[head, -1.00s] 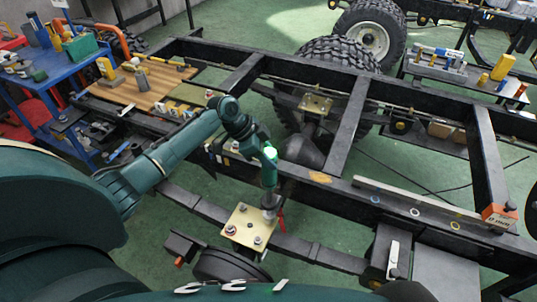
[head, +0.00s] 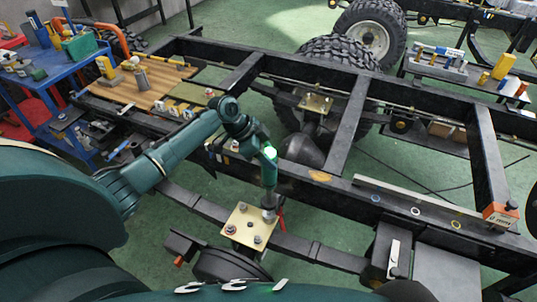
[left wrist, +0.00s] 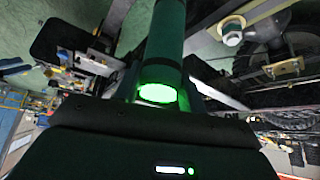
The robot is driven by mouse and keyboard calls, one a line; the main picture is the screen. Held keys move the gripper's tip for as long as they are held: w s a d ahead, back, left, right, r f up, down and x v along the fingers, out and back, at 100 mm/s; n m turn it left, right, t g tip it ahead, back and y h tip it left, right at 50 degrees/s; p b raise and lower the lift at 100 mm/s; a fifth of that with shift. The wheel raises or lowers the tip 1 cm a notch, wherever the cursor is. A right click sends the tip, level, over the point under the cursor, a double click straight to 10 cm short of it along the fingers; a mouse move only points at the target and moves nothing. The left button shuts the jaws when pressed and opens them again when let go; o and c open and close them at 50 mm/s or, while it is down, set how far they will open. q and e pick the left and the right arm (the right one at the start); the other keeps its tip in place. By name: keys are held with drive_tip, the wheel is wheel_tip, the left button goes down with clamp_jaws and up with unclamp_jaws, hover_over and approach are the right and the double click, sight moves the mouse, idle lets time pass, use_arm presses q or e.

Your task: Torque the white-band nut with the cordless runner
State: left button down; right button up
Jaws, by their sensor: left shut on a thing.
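The cordless runner (head: 269,172) is a dark green cylinder with a lit green end, standing nearly upright. My left gripper (head: 268,155) is shut on it near the lit end; its jaws are hard to make out. In the left wrist view the runner (left wrist: 163,55) extends away from the dark palm, its green ring lit. The runner's grey lower end meets the far right corner of a pale mounting plate (head: 246,219), covering what is beneath. Several nuts, such as one at the front (head: 258,239), sit on the plate; I cannot make out a white band. My right gripper is out of view.
The black chassis rail (head: 330,187) runs just behind the plate, with a white ring (head: 415,211) and a yellow ring (head: 456,225) on it. An orange box (head: 499,215) sits at right. A blue cart (head: 50,85) stands at far left.

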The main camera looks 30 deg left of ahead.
use_arm(q)
drive_tip(key=shift+f, duration=0.25)
idle(0.7)
drive_tip(key=shift+s+d+f, duration=0.1)
drive_tip(key=shift+f, duration=0.05)
idle(1.7)
drive_tip(key=shift+r+p, duration=0.2)
drive_tip(key=shift+p, duration=0.1)
drive_tip(key=shift+r+p, duration=1.25)
drive_tip(key=shift+r, duration=0.3)
drive_tip(key=shift+w, duration=0.2)
